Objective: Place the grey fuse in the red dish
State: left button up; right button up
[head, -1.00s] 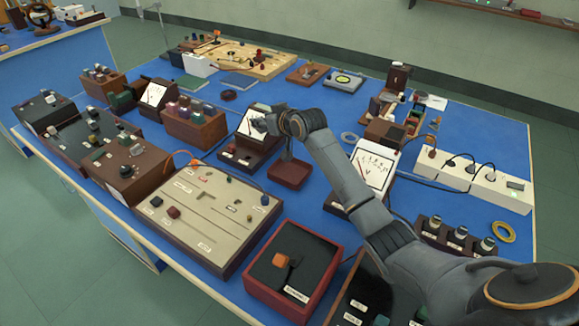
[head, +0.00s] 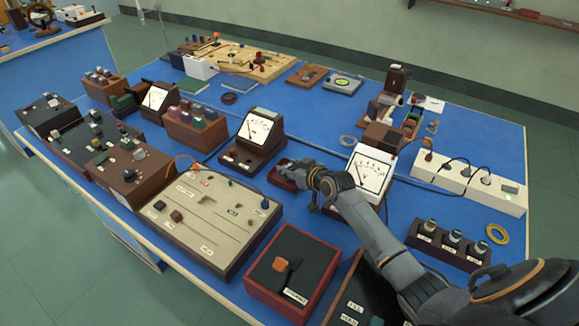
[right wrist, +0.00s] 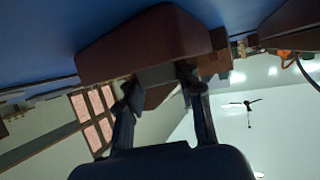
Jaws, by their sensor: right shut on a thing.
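The red dish (head: 282,184) is a small dark-red box on the blue table, left of my right gripper and partly hidden by it in the head view. My right gripper (head: 305,178) is low beside the dish. In the right wrist view, which is upside down, its fingers (right wrist: 160,92) are shut on a small grey block, seemingly the grey fuse (right wrist: 157,76). The fuse overlaps the dish (right wrist: 140,45) in that view; I cannot tell whether they touch. The fuse is hidden in the head view. My left gripper is not in view.
A white-faced meter (head: 257,132) stands behind the dish and another meter (head: 370,168) to its right. A beige slotted board (head: 210,215) and a red-rimmed box (head: 291,268) lie in front.

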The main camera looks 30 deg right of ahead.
jog(key=shift+f, duration=0.1)
jog(key=o, duration=0.8)
jog(key=shift+o, duration=0.2)
jog(key=shift+r, duration=0.2)
jog(key=v, duration=1.2)
jog(key=shift+s+f, duration=0.1)
